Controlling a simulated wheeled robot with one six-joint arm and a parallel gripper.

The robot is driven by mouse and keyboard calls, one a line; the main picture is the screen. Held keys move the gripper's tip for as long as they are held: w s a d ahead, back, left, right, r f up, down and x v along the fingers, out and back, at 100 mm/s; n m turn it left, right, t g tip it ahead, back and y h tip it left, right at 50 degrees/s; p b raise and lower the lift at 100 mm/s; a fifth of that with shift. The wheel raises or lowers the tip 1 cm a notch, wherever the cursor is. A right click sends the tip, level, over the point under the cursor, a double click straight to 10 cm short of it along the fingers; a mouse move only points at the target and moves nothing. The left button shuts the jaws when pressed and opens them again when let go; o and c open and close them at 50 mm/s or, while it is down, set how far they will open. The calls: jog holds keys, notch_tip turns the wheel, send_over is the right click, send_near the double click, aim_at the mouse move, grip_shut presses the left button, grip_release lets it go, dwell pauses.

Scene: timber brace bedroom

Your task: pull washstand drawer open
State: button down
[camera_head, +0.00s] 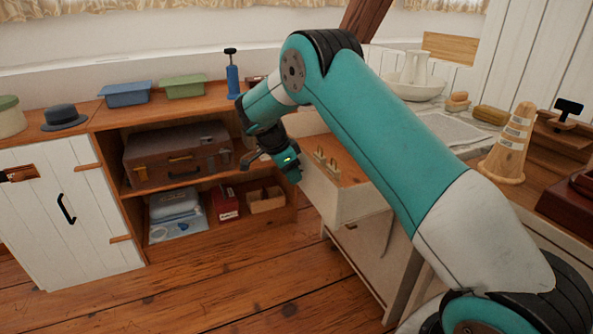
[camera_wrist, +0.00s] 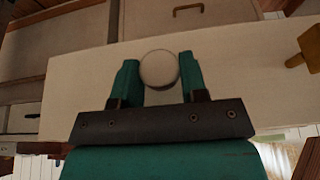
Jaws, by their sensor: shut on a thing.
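The washstand (camera_head: 372,255) stands right of centre, partly behind my arm. Its white drawer (camera_head: 362,204) sticks out well past the washstand body, and its open top shows a wooden bottom inside. In the wrist view the pale drawer front (camera_wrist: 85,85) runs across the picture with a round pale knob (camera_wrist: 158,68) in the middle. My gripper (camera_wrist: 158,78) has its two teal fingers on either side of the knob and is shut on it. In the head view my gripper (camera_head: 290,163) is at the drawer's front; the knob is hidden there.
A small brass-coloured item (camera_head: 326,160) is in the drawer. Left of it, a low shelf unit (camera_head: 133,216) holds a brown suitcase (camera_head: 178,152) and boxes. A basin (camera_head: 410,90) and a striped wooden cone (camera_head: 510,145) stand at right. The floor in front is clear.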

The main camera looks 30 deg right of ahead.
dwell(0.3)
jog(key=c, duration=0.7)
grip_release()
jog(key=p+v, duration=0.6)
jog(key=v, duration=1.1)
jog(key=shift+a+r, duration=0.2)
jog(key=shift+r, duration=0.05)
